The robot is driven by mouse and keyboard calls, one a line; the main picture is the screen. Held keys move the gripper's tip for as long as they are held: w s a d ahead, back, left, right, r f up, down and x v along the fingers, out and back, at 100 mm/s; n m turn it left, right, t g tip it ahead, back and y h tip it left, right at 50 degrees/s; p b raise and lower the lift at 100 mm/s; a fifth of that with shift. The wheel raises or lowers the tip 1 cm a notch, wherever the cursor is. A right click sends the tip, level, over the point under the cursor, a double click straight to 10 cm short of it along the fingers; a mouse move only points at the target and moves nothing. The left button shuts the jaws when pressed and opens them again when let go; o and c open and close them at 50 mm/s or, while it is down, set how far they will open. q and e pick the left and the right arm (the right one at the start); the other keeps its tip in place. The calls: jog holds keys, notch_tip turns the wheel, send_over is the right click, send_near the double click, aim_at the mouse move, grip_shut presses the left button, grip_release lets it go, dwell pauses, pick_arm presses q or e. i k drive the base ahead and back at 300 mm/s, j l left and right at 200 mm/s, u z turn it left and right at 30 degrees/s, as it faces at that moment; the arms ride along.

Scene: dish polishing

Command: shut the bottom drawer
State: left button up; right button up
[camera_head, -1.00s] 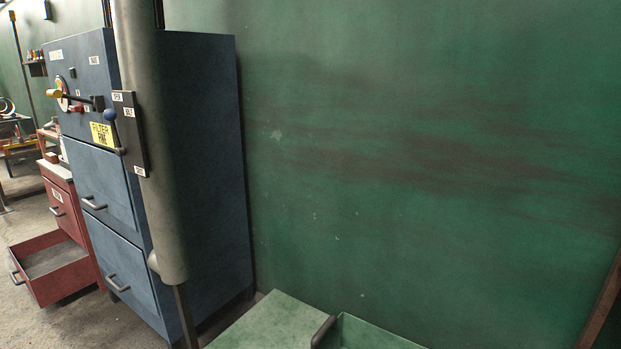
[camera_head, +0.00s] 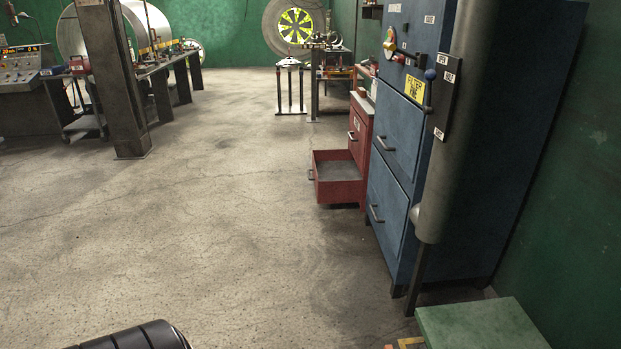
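The bottom drawer (camera_head: 338,178) of the small red cabinet (camera_head: 361,125) is pulled out to the left over the floor. Its inside looks empty, and its handle (camera_head: 310,174) is on the left-facing front. The upper red drawer (camera_head: 354,140) is shut. The red cabinet stands just beyond the tall blue cabinet. Neither of my grippers is in view. A dark ribbed rounded part shows at the bottom left edge; I cannot tell what it is.
The blue cabinet (camera_head: 398,170) with a grey pipe (camera_head: 445,150) stands at the right, a green box top (camera_head: 480,325) in front of it. A dark post (camera_head: 112,80) and workbenches are at the left. The concrete floor (camera_head: 230,220) between is clear.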

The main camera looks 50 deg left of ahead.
aim_at(336, 177)
jog(key=i+j+u, duration=0.15)
jog(key=j+u, duration=0.25)
jog(key=i+j+u, duration=0.2)
jog(key=u, duration=0.2)
jog(key=i+j+u, duration=0.1)
jog(key=i+j, duration=0.25)
jog(key=i+j+u, duration=0.15)
jog(key=i+j, duration=0.15)
jog(key=i, duration=0.15)
jog(key=i+j+u, duration=0.1)
jog(key=i+j, duration=0.2)
jog(key=i, duration=0.15)
jog(key=i+j+u, duration=0.1)
jog(key=i+j, duration=0.15)
jog(key=i, duration=0.15)
jog(key=i+j, duration=0.2)
jog(key=i, duration=0.15)
jog(key=i+j, duration=0.2)
jog(key=i, duration=0.2)
jog(key=i+j, duration=0.2)
jog(key=i, duration=0.15)
jog(key=i+z, duration=0.2)
jog(key=z, duration=0.2)
jog(key=i+j+z, duration=0.15)
jog(key=z, duration=0.2)
jog(key=i, duration=0.05)
